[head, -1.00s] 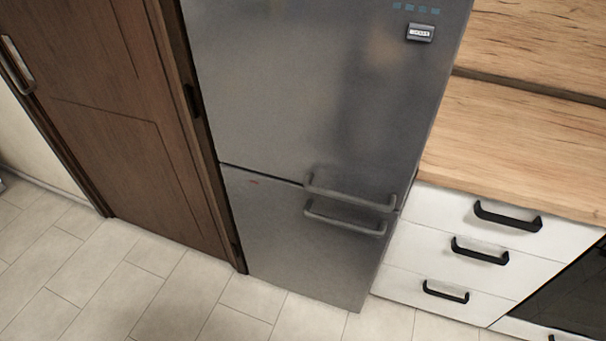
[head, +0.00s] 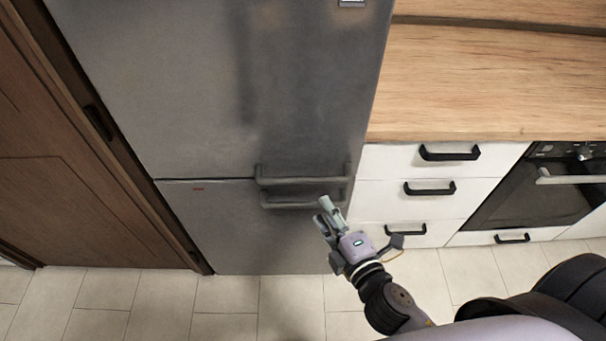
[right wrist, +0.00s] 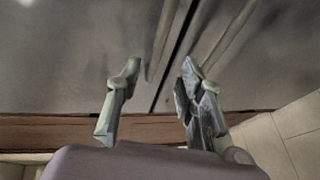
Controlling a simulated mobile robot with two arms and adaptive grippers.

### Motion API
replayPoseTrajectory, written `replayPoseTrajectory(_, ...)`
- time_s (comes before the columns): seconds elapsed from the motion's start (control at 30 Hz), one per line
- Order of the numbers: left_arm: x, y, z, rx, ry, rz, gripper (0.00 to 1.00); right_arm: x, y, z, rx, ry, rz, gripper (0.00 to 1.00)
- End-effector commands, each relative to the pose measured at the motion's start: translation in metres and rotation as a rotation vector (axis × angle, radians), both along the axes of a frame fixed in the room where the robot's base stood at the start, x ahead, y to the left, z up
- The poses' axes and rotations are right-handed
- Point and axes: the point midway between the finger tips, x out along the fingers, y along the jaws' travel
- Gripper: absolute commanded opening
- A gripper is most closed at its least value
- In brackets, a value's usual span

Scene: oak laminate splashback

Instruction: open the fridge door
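The grey fridge has a tall upper door (head: 210,90) and a lower door (head: 225,235), both shut. The upper handle (head: 300,181) and the lower handle (head: 285,205) are horizontal bars on either side of the seam. My right gripper (head: 325,210) is near the right ends of the handles, its fingers apart and nothing visible between them. In the right wrist view my right gripper (right wrist: 155,80) is open, facing the fridge front, with the two handle bars (right wrist: 162,40) and (right wrist: 228,38) beyond the fingers. Whether it touches a handle cannot be told. My left gripper is not in view.
White drawers (head: 405,200) with black handles stand right of the fridge under a wooden worktop (head: 480,85). An oven (head: 545,185) is farther right. A brown wooden door (head: 60,165) is at left. Tiled floor (head: 230,300) lies clear in front.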

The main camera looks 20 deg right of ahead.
Motion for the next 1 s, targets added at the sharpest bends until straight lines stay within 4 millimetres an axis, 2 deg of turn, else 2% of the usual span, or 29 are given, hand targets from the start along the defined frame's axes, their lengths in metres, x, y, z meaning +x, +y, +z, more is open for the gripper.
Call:
replayPoseTrajectory(0.03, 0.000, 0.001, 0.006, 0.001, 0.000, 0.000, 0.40, 0.012, 0.001, 0.003, -0.002, -0.004, 0.001, 0.35)
replayPoseTrajectory(0.3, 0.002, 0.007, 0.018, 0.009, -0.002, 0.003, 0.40, 0.068, 0.008, -0.009, -0.001, -0.002, -0.001, 0.35)
replayPoseTrajectory(0.5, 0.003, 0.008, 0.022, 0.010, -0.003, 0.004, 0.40, 0.101, 0.012, -0.018, 0.001, -0.001, -0.001, 0.35)
replayPoseTrajectory(0.7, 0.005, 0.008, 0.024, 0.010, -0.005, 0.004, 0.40, 0.116, 0.014, -0.022, 0.002, 0.001, 0.000, 0.35)
replayPoseTrajectory(1.0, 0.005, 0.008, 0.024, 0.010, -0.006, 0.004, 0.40, 0.118, 0.014, -0.023, 0.002, 0.001, 0.000, 0.35)
